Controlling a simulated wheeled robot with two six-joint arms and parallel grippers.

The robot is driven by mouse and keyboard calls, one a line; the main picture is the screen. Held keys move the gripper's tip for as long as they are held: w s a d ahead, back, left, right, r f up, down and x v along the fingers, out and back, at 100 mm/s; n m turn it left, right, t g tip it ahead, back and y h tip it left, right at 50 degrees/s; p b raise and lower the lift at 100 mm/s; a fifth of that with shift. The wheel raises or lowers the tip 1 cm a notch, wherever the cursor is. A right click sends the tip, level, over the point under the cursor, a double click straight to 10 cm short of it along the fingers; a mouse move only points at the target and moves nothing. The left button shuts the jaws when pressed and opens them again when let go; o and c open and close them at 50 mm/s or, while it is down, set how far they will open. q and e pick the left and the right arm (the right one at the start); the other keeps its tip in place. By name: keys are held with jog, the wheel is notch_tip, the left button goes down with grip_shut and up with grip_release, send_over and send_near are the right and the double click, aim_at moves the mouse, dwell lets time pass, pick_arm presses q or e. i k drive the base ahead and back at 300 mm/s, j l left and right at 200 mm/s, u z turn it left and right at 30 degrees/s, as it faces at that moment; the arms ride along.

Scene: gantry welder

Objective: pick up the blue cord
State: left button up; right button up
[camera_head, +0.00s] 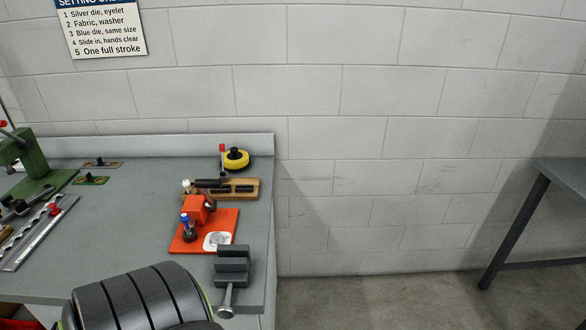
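I see no blue cord in the head view. The only small blue part I can make out is a blue-topped piece (185,219) standing on a red-orange base plate (231,219) near the right end of the grey workbench (120,215). Neither of my grippers is in view. A large dark ribbed rounded shape at the bottom left covers part of the bench front, and what lies behind it is hidden.
A dark vise (232,265) sits at the bench's front right corner. A wooden tool block (243,188) and a yellow tape roll (237,160) stand behind. A green press (22,160) and metal rulers (40,230) are left. Another table (565,175) stands far right, with open floor between.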

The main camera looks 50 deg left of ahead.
aim_at(185, 218)
jog(key=i+l, duration=0.2)
jog(key=i, duration=0.25)
jog(key=i+l, duration=0.25)
jog(key=i, duration=0.2)
jog(key=i+u, duration=0.2)
jog(key=u, duration=0.2)
jog(key=i+u, duration=0.25)
jog(key=u, duration=0.15)
jog(key=i+u, duration=0.2)
jog(key=u, duration=0.25)
jog(key=i+l+u, duration=0.15)
jog(key=u, duration=0.25)
jog(key=i+u, duration=0.2)
jog(key=u, duration=0.25)
jog(key=i+l+u, duration=0.1)
jog(key=u, duration=0.4)
jog(key=i+l+u, duration=0.2)
jog(key=u, duration=0.25)
jog(key=i+l+u, duration=0.15)
jog(key=u, duration=0.3)
